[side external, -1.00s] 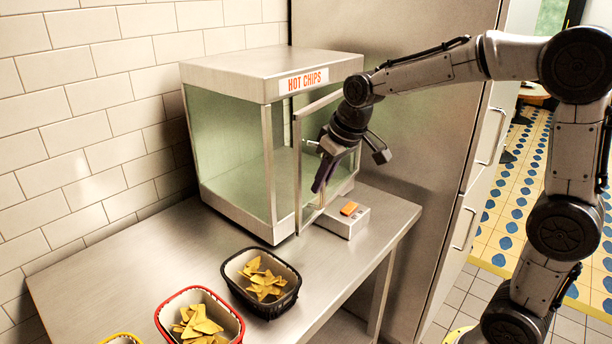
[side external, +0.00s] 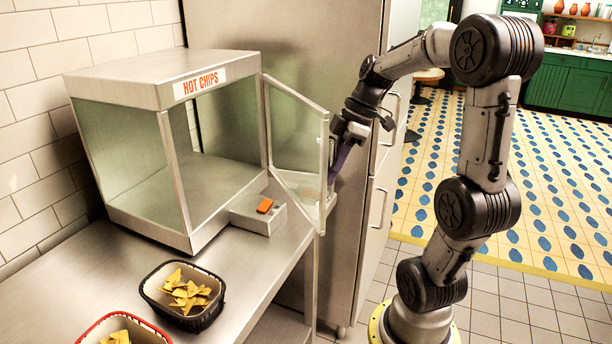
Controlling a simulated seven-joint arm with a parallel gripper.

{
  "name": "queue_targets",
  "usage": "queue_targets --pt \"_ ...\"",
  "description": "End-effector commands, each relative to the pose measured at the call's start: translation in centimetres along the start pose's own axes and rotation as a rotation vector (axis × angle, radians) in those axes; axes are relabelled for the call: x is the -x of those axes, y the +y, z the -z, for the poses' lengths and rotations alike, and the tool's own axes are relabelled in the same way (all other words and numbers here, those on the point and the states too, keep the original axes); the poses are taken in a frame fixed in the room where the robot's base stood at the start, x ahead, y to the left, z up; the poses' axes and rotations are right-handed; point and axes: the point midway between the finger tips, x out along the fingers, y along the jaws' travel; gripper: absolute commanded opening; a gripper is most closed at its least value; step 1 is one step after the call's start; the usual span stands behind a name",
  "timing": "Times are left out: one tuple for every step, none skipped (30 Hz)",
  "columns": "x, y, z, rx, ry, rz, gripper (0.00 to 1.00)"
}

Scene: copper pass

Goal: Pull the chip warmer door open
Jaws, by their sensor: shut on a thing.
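The chip warmer (side external: 160,75) is a steel and glass box labelled HOT CHIPS, standing on the steel counter against the tiled wall. Its glass door (side external: 296,140) is swung wide open, hinged at the right side of the front opening and standing out to the right over the counter's edge. My gripper (side external: 334,176) is at the door's free edge, shut on the door handle. The handle itself is mostly hidden by the fingers. The inside of the warmer looks empty.
A small box with an orange switch (side external: 265,206) sits on the counter (side external: 235,290) beside the warmer. A black basket of chips (side external: 184,295) and a red basket (side external: 122,330) stand in front. A tall steel cabinet (side external: 290,50) is behind the door.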

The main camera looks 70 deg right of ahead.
Motion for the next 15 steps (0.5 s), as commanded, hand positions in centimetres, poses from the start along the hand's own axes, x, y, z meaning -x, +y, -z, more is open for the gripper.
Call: queue_targets --pt "0.5 0.4 -0.8 0.019 0.001 0.008 0.0" --pt "0.7 0.6 -1.3 0.035 0.0 0.014 0.0" --pt "0.9 0.8 -1.8 0.054 0.0 0.023 0.0" --pt "1.0 1.0 -2.2 0.07 -0.001 0.029 0.0" --pt "1.2 1.1 -2.6 0.085 -0.001 0.034 0.0" --pt "1.4 1.4 -3.0 0.102 -0.001 0.042 0.0" --pt "1.5 1.5 -3.3 0.113 -0.001 0.046 0.0" --pt "1.6 1.7 -3.6 0.125 -0.001 0.051 0.0" --pt "1.8 1.8 -4.0 0.139 -0.001 0.056 0.0" --pt "1.9 2.0 -4.2 0.147 -0.002 0.059 0.0" --pt "1.9 2.1 -4.4 0.156 -0.002 0.062 0.0" --pt "2.1 2.2 -4.6 0.165 -0.002 0.067 0.0" --pt "2.1 2.3 -4.8 0.172 -0.002 0.069 0.0" --pt "2.2 2.4 -4.9 0.178 -0.003 0.071 0.0" --pt "2.2 2.5 -5.0 0.184 -0.003 0.073 0.0"
